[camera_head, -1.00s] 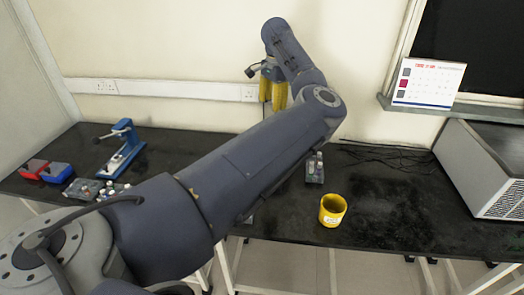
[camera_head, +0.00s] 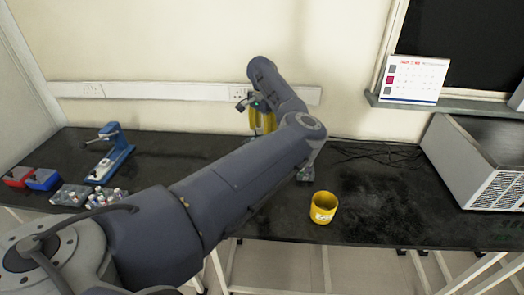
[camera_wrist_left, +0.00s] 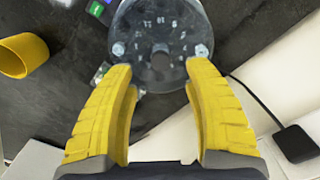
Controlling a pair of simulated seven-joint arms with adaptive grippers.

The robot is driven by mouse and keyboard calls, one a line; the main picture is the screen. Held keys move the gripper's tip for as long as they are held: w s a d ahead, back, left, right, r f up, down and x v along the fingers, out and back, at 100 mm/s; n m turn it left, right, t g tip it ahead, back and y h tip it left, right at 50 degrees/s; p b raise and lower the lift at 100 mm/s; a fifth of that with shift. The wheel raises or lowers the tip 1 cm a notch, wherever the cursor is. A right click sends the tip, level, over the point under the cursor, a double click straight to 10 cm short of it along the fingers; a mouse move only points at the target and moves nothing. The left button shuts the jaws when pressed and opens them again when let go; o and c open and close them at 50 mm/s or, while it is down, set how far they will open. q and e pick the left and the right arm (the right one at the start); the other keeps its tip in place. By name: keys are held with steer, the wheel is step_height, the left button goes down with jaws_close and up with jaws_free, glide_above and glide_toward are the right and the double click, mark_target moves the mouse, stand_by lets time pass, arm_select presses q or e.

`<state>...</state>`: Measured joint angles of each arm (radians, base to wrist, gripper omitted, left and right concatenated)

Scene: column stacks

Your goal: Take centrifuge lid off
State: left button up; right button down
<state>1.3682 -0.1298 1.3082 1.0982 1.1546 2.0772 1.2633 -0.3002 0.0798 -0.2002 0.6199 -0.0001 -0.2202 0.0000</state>
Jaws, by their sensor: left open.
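The centrifuge lid (camera_wrist_left: 152,36) shows in the left wrist view as a round, clear grey disc with numbers around a central hole. Its top edge is cut off by the frame. My left gripper (camera_wrist_left: 161,70) is open, with its yellow fingertips by the left and right sides of the disc's near part. I cannot tell whether they touch it. In the head view the left gripper (camera_head: 263,121) points down over the back of the bench. My arm hides the centrifuge there. My right gripper is not in view.
A yellow cup (camera_head: 323,207) stands on the black bench (camera_head: 385,205), with a small grey rack (camera_head: 306,174) behind it. A blue stand (camera_head: 111,157), tube racks (camera_head: 90,195) and red and blue boxes (camera_head: 31,177) are at left. A grey box (camera_head: 478,160) is at right.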

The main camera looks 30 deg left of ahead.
arm_select(q)
steer(key=shift+f, duration=2.75)
steer(key=shift+c, duration=0.4)
jaws_close()
